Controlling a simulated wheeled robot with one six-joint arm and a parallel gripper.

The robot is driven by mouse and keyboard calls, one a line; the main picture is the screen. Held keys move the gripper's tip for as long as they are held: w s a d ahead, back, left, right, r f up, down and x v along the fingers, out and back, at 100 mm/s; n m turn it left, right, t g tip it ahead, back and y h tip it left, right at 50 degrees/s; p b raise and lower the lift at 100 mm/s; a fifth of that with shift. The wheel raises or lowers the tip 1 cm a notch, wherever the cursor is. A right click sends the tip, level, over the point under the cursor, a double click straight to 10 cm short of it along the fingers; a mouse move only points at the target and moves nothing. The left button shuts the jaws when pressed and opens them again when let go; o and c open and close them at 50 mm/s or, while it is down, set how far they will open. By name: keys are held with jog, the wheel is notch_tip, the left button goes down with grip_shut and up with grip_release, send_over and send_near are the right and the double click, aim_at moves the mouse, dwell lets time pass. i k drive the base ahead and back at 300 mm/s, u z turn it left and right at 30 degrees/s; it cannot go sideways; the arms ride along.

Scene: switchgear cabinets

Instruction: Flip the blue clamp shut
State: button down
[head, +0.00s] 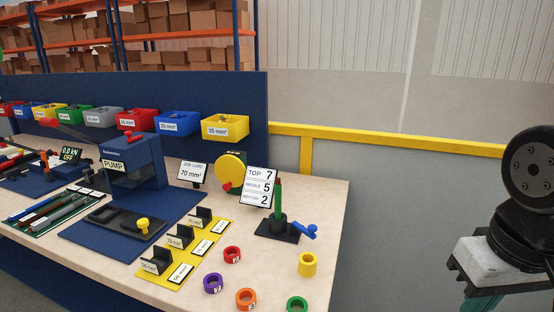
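The blue clamp (305,231) is a small blue piece at the right edge of a black base (276,231) on the bench. It sticks out to the right, apart from the upright green post (278,196) on that base, and looks swung open. Links of my arm show at the right edge of the head view, well to the right of the clamp and off the bench. My gripper's fingers do not show.
Purple, red, orange, green and yellow rings (307,264) lie loose in front of the clamp. A number card (258,187) stands behind the post. A yellow holder mat (187,246) and the blue pump (134,163) are to the left. A yellow rail (400,143) runs behind.

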aim_at(312, 227)
jog(key=k, duration=1.1)
jog(key=u, duration=0.9)
jog(key=i, duration=1.3)
jog(key=z, duration=0.95)
